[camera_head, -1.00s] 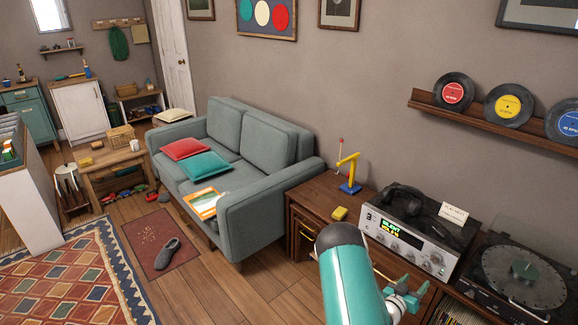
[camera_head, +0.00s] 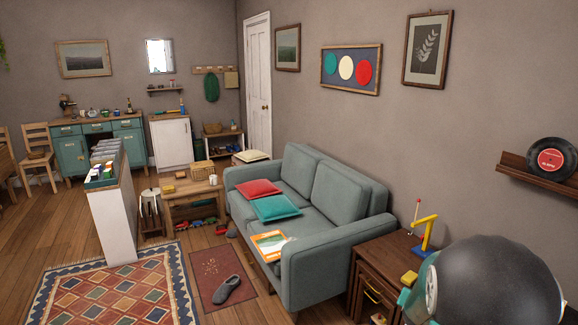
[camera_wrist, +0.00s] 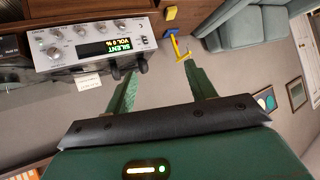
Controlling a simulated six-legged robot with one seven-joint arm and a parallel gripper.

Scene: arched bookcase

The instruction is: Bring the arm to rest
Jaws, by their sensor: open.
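My gripper (camera_wrist: 160,70) shows in the wrist view with its two green fingers spread apart and nothing between them. The wrist view is upside down. A silver receiver (camera_wrist: 97,46) with a lit display lies ahead of the left finger, and a yellow lamp-like stand (camera_wrist: 179,48) lies ahead of the right finger. In the head view, a large dark rounded link of my arm (camera_head: 495,285) fills the lower right corner. The gripper itself is hidden or out of frame in the head view.
A grey-green sofa (camera_head: 335,205) stands left of a wooden cabinet (camera_head: 384,262) bearing the yellow stand. A record shelf (camera_head: 540,173) is on the right wall. A slipper (camera_head: 227,289) lies on a red mat (camera_head: 205,263).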

